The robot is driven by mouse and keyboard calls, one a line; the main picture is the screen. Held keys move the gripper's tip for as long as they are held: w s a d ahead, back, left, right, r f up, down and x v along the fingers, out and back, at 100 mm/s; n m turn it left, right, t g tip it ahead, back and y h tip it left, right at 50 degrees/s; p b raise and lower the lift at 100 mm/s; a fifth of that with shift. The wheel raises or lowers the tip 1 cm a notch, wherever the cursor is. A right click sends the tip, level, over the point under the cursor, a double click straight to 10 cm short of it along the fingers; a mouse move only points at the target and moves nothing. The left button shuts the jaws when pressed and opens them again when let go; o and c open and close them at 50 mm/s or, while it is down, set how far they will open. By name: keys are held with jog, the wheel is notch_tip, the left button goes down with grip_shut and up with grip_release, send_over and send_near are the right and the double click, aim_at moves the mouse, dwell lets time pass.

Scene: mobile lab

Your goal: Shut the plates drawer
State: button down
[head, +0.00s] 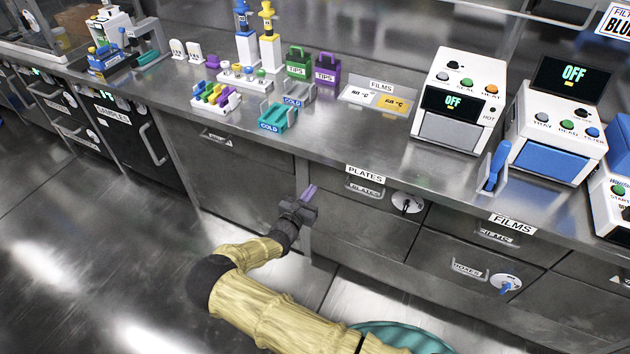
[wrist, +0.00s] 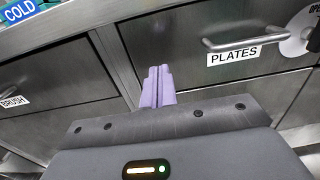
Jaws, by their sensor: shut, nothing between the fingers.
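The plates drawer (head: 335,204) is a grey metal front under the counter, with a PLATES label and a bar handle (head: 364,187). Its front looks flush with the cabinet, with no open inside showing. In the wrist view the drawer front (wrist: 187,62) fills the middle and right, with its handle (wrist: 243,38) at upper right. My gripper (head: 309,193) has its purple fingers together and empty. They are in front of the drawer's left edge, left of the handle. The wrist view shows the closed fingertips (wrist: 158,72) over the front; whether they touch it I cannot tell.
A brush drawer (head: 235,150) is to the left and a films drawer (head: 480,238) to the right. A round lock plate (head: 407,203) is right of the plates handle. The counter (head: 335,130) above carries racks and machines. The floor (head: 90,260) at left is clear.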

jog(key=v, duration=0.4)
jog(key=shift+s+a, duration=0.2)
jog(key=shift+a, duration=0.3)
jog(key=shift+w, duration=0.1)
jog(key=shift+d, duration=0.2)
